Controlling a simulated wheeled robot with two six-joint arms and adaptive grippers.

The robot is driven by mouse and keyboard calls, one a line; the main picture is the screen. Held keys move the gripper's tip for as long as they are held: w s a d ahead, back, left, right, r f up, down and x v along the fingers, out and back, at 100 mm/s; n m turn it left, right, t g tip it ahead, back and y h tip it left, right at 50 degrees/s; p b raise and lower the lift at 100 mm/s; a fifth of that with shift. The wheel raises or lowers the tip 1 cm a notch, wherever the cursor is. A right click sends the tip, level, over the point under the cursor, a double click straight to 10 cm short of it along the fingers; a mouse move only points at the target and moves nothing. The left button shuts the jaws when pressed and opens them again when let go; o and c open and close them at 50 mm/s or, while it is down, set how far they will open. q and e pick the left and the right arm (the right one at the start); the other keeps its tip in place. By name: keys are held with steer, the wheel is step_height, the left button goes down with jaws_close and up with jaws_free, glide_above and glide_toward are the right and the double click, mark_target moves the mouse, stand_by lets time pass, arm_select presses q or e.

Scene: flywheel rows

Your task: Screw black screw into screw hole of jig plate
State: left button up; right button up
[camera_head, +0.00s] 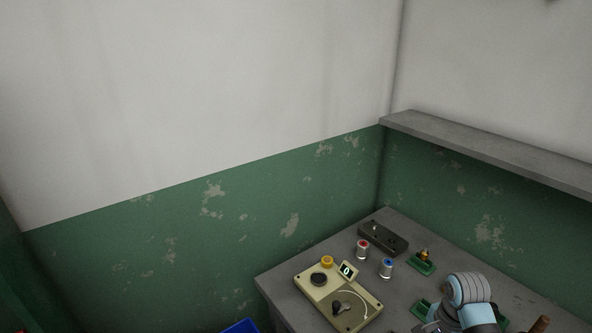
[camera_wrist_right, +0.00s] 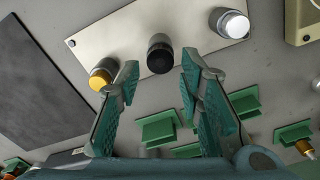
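In the right wrist view, a black-headed screw (camera_wrist_right: 160,57) stands on a pale plate (camera_wrist_right: 120,38), which I take for the jig plate. A yellow-topped piece (camera_wrist_right: 99,79) and a white-topped piece (camera_wrist_right: 232,24) also stand on this plate. My right gripper (camera_wrist_right: 160,82) is open and empty, its teal fingers spread to either side of the black screw's line. The screw shows just past the fingertips; I cannot tell the height gap. The black screw's lower part and any hole under it are hidden. My left gripper is in neither view.
In the head view, the grey table (camera_head: 400,290) bears a beige device (camera_head: 318,293), a dark block (camera_head: 383,238), a red-topped can (camera_head: 363,250) and a blue-topped can (camera_head: 386,268). Green holders (camera_wrist_right: 160,128) lie near my right fingers. A shelf (camera_head: 480,145) overhangs the right wall.

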steer(key=n, duration=0.9)
steer(key=shift+n, duration=0.4)
steer(key=n, duration=0.9)
steer(key=shift+f, duration=1.5)
steer(key=shift+c, duration=0.3)
